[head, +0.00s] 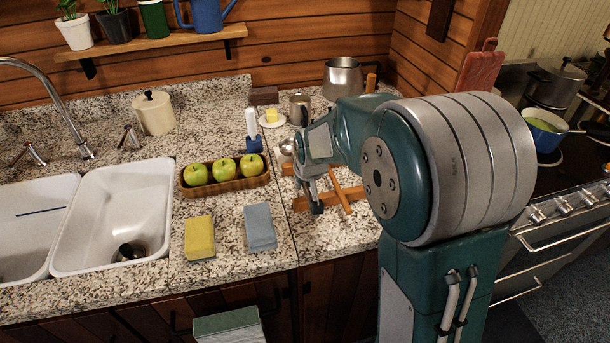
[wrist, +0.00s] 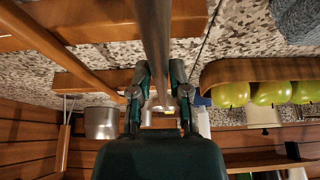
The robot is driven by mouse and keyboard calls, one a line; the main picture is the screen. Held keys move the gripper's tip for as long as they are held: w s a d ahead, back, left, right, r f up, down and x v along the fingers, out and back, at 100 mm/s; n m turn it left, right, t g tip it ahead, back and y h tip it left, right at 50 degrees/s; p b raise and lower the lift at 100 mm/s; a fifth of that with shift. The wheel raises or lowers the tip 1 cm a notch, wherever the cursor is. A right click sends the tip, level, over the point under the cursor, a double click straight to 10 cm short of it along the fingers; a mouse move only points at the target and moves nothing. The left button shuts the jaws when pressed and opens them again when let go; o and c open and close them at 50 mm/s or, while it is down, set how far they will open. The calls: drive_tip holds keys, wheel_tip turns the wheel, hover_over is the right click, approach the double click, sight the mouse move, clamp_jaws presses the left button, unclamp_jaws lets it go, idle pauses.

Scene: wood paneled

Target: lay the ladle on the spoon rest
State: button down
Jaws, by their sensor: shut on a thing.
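My gripper (head: 316,205) is low over the counter, right of the apple tray, and much of it is hidden by my arm. In the wrist view, my gripper (wrist: 160,100) is shut on the ladle's grey metal handle (wrist: 153,40), which runs away past the top edge. In the head view a shiny rounded metal piece (head: 286,147), perhaps the ladle's bowl, shows just left of my wrist. I cannot make out a spoon rest for certain; my arm covers part of the counter.
Wooden bars (head: 345,198) lie under and beside my gripper. A wooden tray (head: 226,189) of green apples, a yellow sponge (head: 200,238) and a grey-blue sponge (head: 259,228) are to the left. A steel pot (head: 342,79) stands behind. The front counter between the sponges and my gripper is clear.

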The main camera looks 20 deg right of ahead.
drive_tip(key=shift+a+f, duration=0.2)
drive_tip(key=shift+f, duration=0.15)
drive_tip(key=shift+d, duration=0.25)
drive_tip(key=shift+a+f, duration=0.1)
drive_tip(key=shift+f, duration=0.15)
drive_tip(key=shift+c, duration=1)
unclamp_jaws()
drive_tip(key=v, duration=1)
drive_tip(key=shift+s+r, duration=0.1)
drive_tip(key=shift+r, duration=0.2)
drive_tip(key=shift+s+r, duration=0.3)
drive_tip(key=shift+r, duration=0.25)
